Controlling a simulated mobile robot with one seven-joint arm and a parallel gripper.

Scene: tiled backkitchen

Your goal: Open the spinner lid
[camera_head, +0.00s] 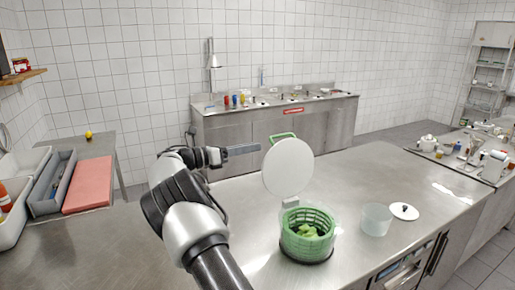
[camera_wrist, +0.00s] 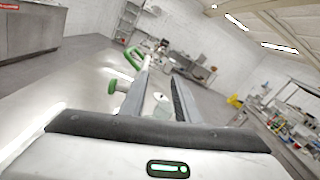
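The salad spinner's green basket (camera_head: 308,236) stands on the steel counter with light green leaves (camera_head: 307,230) inside. Its round white lid (camera_head: 289,168) stands raised, nearly upright, at the basket's back edge. My gripper (camera_head: 257,148) is beside the lid's upper left. In the wrist view my gripper (camera_wrist: 162,82) has its fingers apart with nothing held between them.
A clear container (camera_head: 376,220) and a small white lid (camera_head: 404,211) stand right of the spinner. A pink board (camera_head: 88,185) and grey bin (camera_head: 52,181) lie at the left. A sink counter (camera_head: 275,127) stands behind.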

